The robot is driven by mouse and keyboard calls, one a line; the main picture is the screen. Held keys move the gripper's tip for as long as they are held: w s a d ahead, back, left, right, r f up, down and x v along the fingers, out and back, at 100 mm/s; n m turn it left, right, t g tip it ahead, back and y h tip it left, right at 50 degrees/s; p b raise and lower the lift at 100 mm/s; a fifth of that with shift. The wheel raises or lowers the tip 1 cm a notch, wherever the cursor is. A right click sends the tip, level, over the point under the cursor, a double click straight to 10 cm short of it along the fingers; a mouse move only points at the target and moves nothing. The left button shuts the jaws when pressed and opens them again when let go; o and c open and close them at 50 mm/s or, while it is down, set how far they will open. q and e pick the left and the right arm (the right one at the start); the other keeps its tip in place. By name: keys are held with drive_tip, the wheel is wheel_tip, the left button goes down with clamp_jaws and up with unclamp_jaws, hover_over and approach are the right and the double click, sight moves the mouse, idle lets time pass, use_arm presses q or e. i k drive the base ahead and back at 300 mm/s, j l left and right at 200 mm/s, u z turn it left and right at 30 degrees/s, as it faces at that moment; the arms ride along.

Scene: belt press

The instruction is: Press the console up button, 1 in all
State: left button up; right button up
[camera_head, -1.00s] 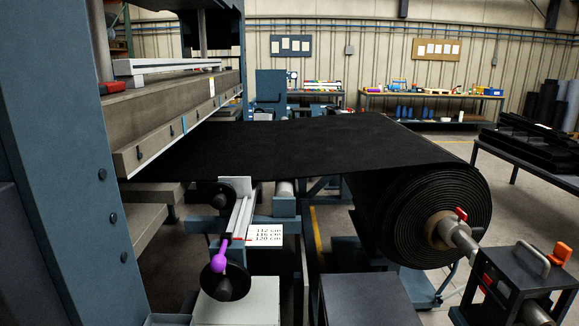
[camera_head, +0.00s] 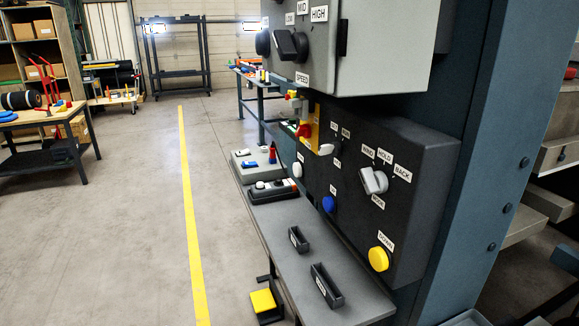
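The black console (camera_head: 411,200) is mounted beside the blue press column, seen at an angle. It carries a yellow button (camera_head: 379,259) at lower right, a blue button (camera_head: 328,204) at lower middle and a white button (camera_head: 297,170) at lower left. A grey selector knob (camera_head: 374,181) sits under labels including HOLD and BACK. Neither of my grippers is in view.
A grey box (camera_head: 385,50) with a SPEED knob (camera_head: 291,45) hangs above the console. A shelf (camera_head: 327,257) with two black trays juts out below. A yellow pedal (camera_head: 263,301) is on the floor. The floor left of the shelf is open.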

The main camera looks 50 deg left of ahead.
sight(328, 201)
drive_tip(key=u, duration=1.3)
